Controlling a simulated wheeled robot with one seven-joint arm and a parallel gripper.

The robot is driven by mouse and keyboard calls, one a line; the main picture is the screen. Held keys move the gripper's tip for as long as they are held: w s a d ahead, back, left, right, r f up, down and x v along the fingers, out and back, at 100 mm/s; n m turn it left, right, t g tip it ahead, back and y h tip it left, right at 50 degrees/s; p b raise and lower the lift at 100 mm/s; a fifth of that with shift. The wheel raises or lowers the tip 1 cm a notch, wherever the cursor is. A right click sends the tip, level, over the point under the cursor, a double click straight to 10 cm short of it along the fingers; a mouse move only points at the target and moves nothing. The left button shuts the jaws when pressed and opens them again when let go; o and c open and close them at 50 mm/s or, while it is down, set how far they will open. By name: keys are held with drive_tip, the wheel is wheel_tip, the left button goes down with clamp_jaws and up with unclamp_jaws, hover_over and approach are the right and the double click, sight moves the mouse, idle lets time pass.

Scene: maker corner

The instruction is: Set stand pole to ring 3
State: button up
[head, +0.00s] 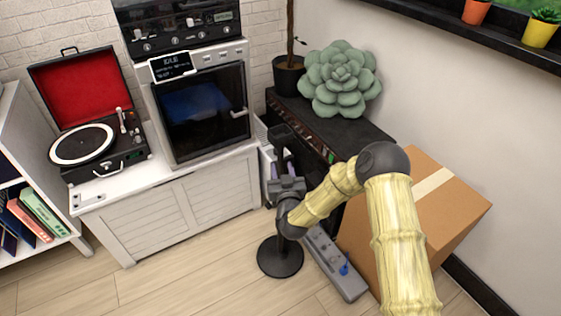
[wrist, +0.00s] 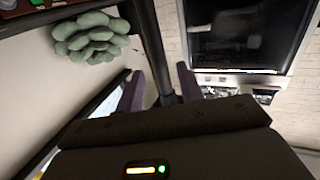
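The stand is a black one with a round base (head: 280,258) on the wood floor, and its upright pole (head: 281,140) rises behind my gripper. My gripper (head: 282,167) has purple fingers at the pole's upper part. In the wrist view the dark pole (wrist: 152,40) passes between the two spread fingers of my gripper (wrist: 160,69). The right finger looks very near the pole and a gap shows at the left finger; I cannot tell whether either touches. No ring marks can be made out, and my wrist hides the pole's middle.
A cardboard box (head: 440,212) stands right of my arm. A grey power strip (head: 335,264) lies on the floor beside the base. A white cabinet (head: 185,205) bears a record player (head: 90,130) and an oven-like machine (head: 200,108). A dark shelf with a succulent (head: 340,78) stands behind.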

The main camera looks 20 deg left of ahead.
sight(281, 162)
drive_tip(key=x, duration=0.4)
drive_tip(key=shift+w+a+b, duration=0.2)
drive_tip(key=shift+w+b, duration=0.1)
drive_tip(key=shift+w, duration=0.05)
clamp_jaws()
